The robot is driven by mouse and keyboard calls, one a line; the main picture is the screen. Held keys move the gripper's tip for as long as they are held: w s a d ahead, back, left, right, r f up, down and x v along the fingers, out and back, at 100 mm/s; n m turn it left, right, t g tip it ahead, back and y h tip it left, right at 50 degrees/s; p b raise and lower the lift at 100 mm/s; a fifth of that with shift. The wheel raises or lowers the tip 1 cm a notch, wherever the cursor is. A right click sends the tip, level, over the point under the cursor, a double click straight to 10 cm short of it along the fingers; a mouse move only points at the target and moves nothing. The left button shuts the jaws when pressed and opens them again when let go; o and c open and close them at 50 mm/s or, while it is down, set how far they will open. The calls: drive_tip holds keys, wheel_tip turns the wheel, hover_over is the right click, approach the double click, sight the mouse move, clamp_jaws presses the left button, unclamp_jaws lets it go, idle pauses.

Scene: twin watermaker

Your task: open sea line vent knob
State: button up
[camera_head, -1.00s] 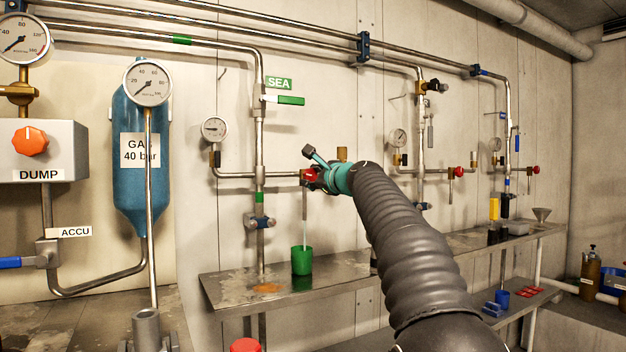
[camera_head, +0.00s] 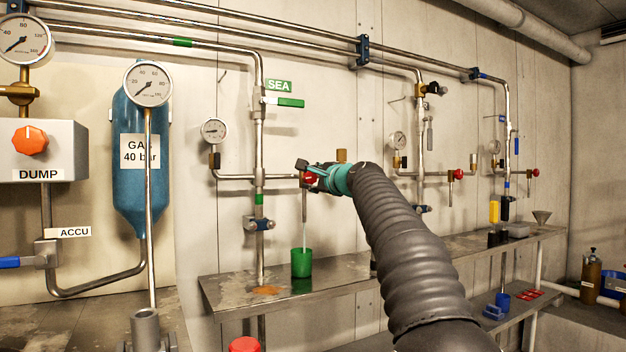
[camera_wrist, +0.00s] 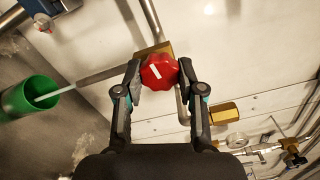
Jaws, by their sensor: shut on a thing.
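The sea line vent knob is a red knob (camera_wrist: 159,72) with a white mark, on a brass valve body (camera_wrist: 153,50). My gripper (camera_wrist: 160,75) is shut on it, one finger on each side, in the wrist view. In the head view the red knob (camera_head: 310,178) shows only in part, behind my gripper (camera_head: 316,176). The knob sits on a horizontal branch of the pipe under the green SEA sign (camera_head: 279,86). A thin spout runs down from the valve into a green cup (camera_head: 301,263); a pale stream or tube shows there.
The cup stands on a steel shelf (camera_head: 225,288). A small gauge (camera_head: 214,131) is left of the SEA pipe, and a green-handled valve (camera_head: 290,102) is above. Another brass fitting (camera_wrist: 224,112) is close to the right finger. More red-knobbed branches lie farther right.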

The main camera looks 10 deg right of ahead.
drive_tip(key=o, duration=1.1)
drive_tip(key=v, duration=1.2)
